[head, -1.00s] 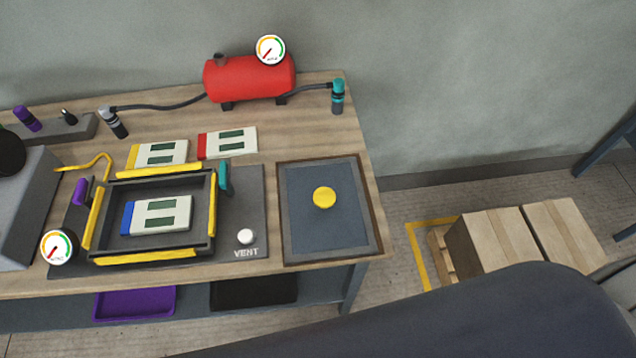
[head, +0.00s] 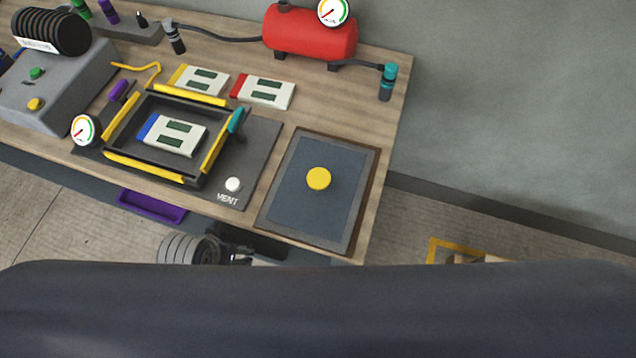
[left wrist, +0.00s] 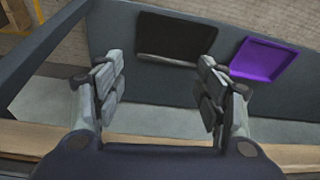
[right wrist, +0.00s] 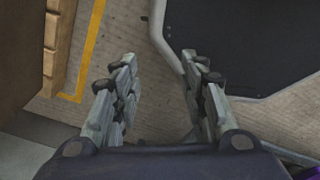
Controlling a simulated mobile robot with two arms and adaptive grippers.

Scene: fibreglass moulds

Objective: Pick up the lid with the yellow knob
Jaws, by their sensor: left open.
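The lid (head: 300,205) is a flat, dark blue-grey rectangle with a round yellow knob (head: 318,178) at its middle. It lies at the right end of the wooden bench, inside a brown-edged border, in the head view. Neither wrist view shows it. My left gripper (head: 245,257) shows partly beyond the bench's front edge, below and left of the lid in the head view. In the left wrist view my left gripper (left wrist: 158,75) is open and empty. My right gripper (right wrist: 159,62) is open and empty over the floor in its wrist view; the head view does not show it.
A black frame with yellow edge bars (head: 140,167) stands left of the lid, beside a white VENT knob (head: 233,185). A red tank (head: 310,35) is at the back. A purple tray (left wrist: 265,60) and a black tray (left wrist: 175,38) are on the shelf below.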

